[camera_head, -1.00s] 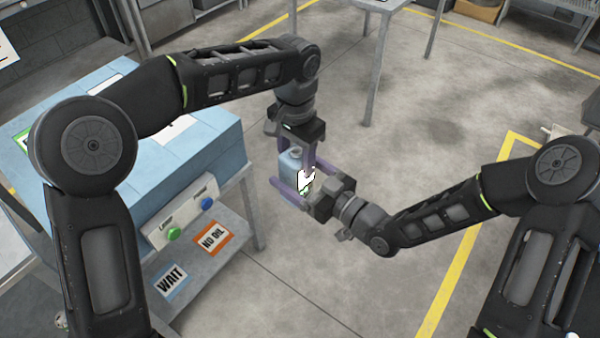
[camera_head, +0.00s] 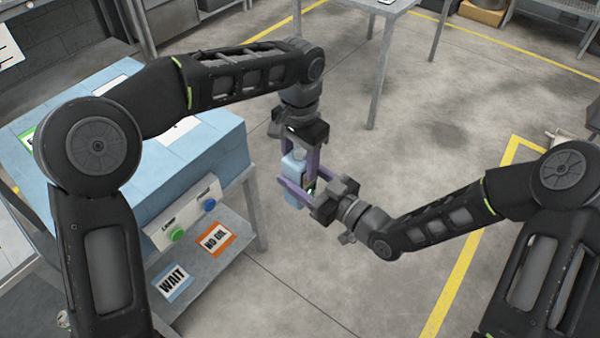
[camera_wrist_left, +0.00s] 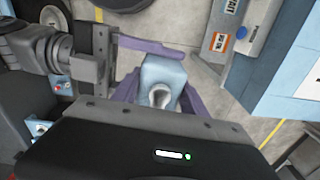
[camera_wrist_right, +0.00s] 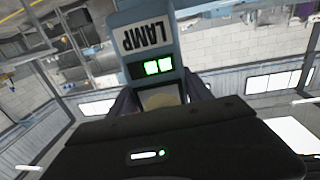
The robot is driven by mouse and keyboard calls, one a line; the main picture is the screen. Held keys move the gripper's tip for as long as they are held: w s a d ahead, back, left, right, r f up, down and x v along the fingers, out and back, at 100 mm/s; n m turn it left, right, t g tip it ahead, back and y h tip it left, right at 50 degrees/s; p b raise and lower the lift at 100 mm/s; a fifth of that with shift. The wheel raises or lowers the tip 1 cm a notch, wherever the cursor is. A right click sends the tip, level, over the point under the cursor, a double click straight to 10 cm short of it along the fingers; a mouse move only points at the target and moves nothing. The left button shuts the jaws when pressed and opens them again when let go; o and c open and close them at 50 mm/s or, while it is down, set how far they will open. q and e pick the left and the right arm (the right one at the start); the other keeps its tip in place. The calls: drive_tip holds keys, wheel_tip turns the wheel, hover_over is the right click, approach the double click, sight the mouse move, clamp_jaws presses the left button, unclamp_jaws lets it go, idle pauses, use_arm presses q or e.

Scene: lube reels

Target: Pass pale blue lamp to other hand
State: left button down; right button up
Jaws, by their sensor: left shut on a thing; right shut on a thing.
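The pale blue lamp (camera_head: 293,167) is in the air between my two grippers, to the right of the blue-topped bench. Its grey neck and blue body show in the left wrist view (camera_wrist_left: 163,80). In the right wrist view its body (camera_wrist_right: 146,50) carries a LAMP label and a lit green display. My left gripper (camera_head: 302,158) comes from above and is shut on the lamp's upper part. My right gripper (camera_head: 298,187) comes from the right and is shut on the lamp lower down. The fingers hide part of the lamp.
The blue-topped bench (camera_head: 215,150) stands at left, with a panel of green and blue buttons (camera_head: 188,215). Its lower shelf (camera_head: 225,262) bears WAIT (camera_head: 173,282) and NO OIL (camera_head: 216,239) signs. Open floor lies below and right of the grippers.

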use_arm(q)
drive_tip(key=c, duration=0.5)
unclamp_jaws()
